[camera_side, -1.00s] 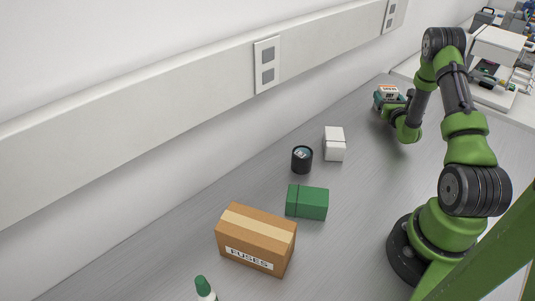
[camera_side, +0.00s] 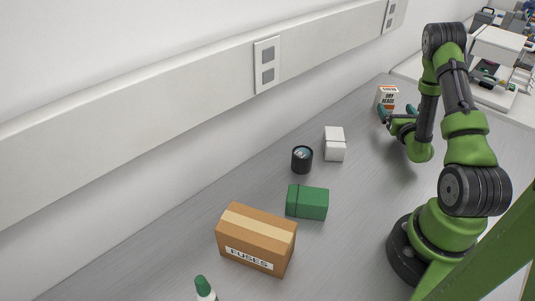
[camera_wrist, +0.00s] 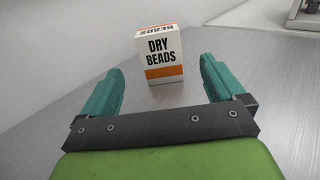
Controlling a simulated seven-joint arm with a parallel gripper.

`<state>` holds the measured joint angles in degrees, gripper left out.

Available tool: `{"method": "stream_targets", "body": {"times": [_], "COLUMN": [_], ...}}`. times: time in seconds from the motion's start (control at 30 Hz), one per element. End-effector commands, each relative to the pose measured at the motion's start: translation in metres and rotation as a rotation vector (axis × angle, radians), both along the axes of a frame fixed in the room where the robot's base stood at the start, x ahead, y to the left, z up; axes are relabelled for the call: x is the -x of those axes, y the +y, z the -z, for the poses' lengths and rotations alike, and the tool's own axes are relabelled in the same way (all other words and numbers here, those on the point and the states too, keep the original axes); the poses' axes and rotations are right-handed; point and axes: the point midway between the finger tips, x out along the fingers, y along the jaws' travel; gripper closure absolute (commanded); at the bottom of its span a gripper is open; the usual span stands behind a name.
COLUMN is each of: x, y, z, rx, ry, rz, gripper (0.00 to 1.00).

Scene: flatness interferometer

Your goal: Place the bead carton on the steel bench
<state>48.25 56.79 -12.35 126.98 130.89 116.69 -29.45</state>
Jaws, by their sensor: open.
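The bead carton (camera_side: 387,98) is a small white box with an orange band and the words "DRY BEADS". It stands upright on the steel bench (camera_side: 352,190), near the bench's far end. In the wrist view the carton (camera_wrist: 160,55) stands ahead of the fingers, clear of both. My gripper (camera_side: 398,117) is open and empty, just in front of the carton on the near side. Its two teal fingers (camera_wrist: 160,88) show wide apart in the wrist view, with bare bench between them and the carton.
A white box (camera_side: 334,143), a black cylinder (camera_side: 302,160), a green box (camera_side: 307,202), a cardboard box marked "FUSES" (camera_side: 256,239) and a green-capped bottle (camera_side: 204,288) stand along the bench. White equipment (camera_side: 497,52) is at the far right. A wall runs along the left.

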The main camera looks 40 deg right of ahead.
Motion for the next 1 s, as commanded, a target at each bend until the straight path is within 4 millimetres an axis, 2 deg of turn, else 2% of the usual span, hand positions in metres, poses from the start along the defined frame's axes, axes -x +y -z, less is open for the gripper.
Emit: {"method": "stream_targets", "body": {"times": [0.1,0.27,0.37,0.47,0.57,0.63,0.67,0.7,0.77,0.8,0.87,0.9,1.0], "x": [0.014,0.024,0.014,-0.02,-0.072,-0.102,-0.11,-0.116,-0.117,-0.112,-0.1,-0.087,-0.047], "y": [0.015,0.025,0.033,0.057,0.113,0.171,0.197,0.233,0.283,0.313,0.355,0.381,0.434], "z": [0.001,0.0,-0.007,-0.029,-0.069,-0.102,-0.115,-0.131,-0.149,-0.159,-0.17,-0.176,-0.182], "rx": [-0.003,-0.001,-0.001,0.001,0.021,0.061,0.085,0.123,0.193,0.248,0.347,0.428,0.696], "ry": [0.001,0.001,-0.009,-0.032,-0.051,-0.044,-0.036,-0.016,0.023,0.055,0.109,0.155,0.3], "rz": [-0.001,-0.002,-0.048,-0.195,-0.478,-0.727,-0.834,-0.975,-1.167,-1.285,-1.453,-1.562,-1.813], "gripper": [0.04,0.04,0.04,0.04,0.04,0.04,0.04,0.04,0.04,0.04,0.04,0.04,0.04]}}
